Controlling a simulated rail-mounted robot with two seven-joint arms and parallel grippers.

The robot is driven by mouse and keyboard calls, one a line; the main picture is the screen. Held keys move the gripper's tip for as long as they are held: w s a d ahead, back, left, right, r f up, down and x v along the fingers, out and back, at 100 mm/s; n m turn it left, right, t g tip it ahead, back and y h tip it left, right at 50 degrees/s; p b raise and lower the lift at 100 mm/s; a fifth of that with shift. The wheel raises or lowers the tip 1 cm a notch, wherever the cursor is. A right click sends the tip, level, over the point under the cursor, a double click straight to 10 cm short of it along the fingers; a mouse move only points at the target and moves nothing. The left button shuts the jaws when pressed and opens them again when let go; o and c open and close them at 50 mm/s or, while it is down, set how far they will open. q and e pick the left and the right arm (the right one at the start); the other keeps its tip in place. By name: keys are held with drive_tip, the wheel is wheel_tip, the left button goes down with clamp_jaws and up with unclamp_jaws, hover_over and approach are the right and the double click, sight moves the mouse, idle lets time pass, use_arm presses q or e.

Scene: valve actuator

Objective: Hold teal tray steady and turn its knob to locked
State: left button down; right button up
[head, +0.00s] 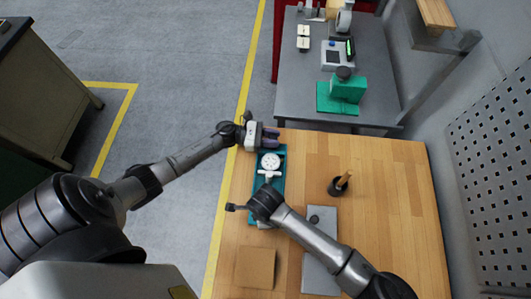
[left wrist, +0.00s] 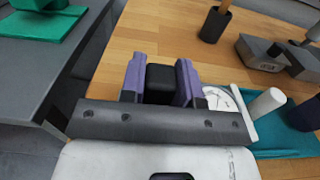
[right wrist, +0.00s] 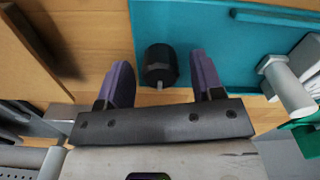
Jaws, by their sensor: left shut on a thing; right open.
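The teal tray (head: 281,185) lies on the wooden bench, with a white round dial (head: 270,161) and white fittings on it. My left gripper (head: 271,137) is at the tray's far end. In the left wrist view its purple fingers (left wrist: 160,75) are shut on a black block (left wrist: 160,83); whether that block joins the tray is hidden. My right gripper (right wrist: 160,75) is open at the tray's near end. A dark cylindrical knob (right wrist: 159,66) with a small pale pointer stands in front of and between its fingers, with gaps on both sides.
A dark cup with a wooden handle (head: 338,187) stands right of the tray. A grey plate (head: 320,250) and a brown square (head: 256,267) lie nearer. A grey table (head: 300,95) with a green fixture stands beyond. The bench's right side is clear.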

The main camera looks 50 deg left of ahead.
drive_tip(key=shift+f, duration=0.1)
drive_tip(key=shift+c, duration=0.2)
drive_tip(key=c, duration=0.9)
drive_tip(key=shift+m, duration=0.4)
drive_tip(key=m, duration=0.8)
drive_tip(key=shift+m, duration=0.3)
drive_tip(key=m, duration=0.4)
drive_tip(key=shift+m, duration=2.2)
